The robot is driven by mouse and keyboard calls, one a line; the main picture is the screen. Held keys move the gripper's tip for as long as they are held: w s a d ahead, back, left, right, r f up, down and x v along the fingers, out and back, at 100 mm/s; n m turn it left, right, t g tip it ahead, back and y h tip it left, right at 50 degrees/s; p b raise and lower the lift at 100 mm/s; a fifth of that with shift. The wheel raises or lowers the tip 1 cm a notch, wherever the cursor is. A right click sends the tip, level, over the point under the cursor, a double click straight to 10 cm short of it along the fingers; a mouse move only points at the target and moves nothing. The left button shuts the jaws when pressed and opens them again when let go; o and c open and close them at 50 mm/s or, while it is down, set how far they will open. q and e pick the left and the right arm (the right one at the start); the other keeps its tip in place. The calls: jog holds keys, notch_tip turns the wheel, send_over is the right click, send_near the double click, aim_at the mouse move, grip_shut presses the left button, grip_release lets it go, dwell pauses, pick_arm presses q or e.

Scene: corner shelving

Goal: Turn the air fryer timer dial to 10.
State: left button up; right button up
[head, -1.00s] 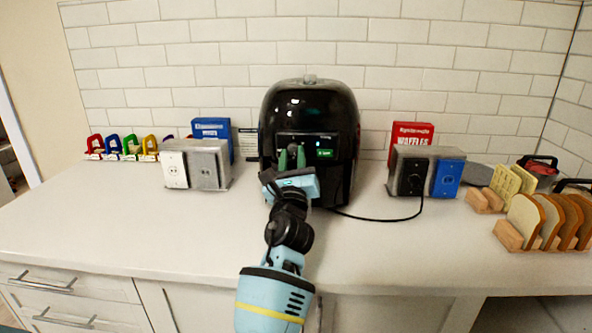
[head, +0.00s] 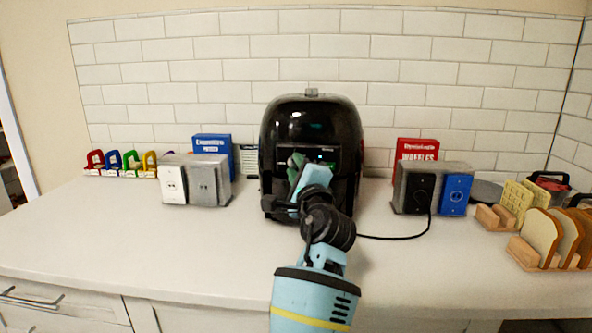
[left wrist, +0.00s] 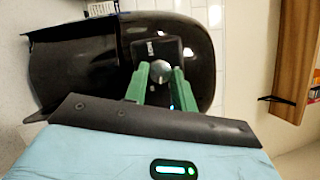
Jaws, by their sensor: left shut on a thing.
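A black, glossy air fryer (head: 311,122) stands on the counter against the tiled wall, with a dark control panel on its front. It also shows turned sideways in the left wrist view (left wrist: 84,69). My left gripper (head: 294,162) reaches its front panel. In the left wrist view, the green fingers of my left gripper (left wrist: 160,78) are closed on a round silver dial (left wrist: 160,71), one on each side. The dial's markings cannot be read, and the gripper hides the dial in the head view. My right gripper is not in view.
Grey outlet boxes stand left (head: 209,181) and right (head: 405,187) of the air fryer. A black cord (head: 392,237) runs to the right box. A bread rack (head: 540,241) is at far right. The front of the counter (head: 130,240) is clear.

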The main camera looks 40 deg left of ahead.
pick_arm(q)
jog(key=shift+d+r+n+g+h+p, duration=0.15)
jog(key=shift+n+g+h+p, duration=0.2)
jog(key=shift+n+p, duration=0.65)
jog(key=shift+a+r+n+g+h+p, duration=0.1)
jog(key=shift+r+n+g+h+p, duration=0.25)
jog(key=shift+n, duration=1.2)
jog(key=shift+d+n+g+h+p, duration=0.15)
jog(key=shift+n+g+p, duration=0.45)
jog(key=shift+n, duration=0.65)
jog(key=shift+a, duration=0.1)
jog(key=o, duration=1)
jog(key=shift+f, duration=0.15)
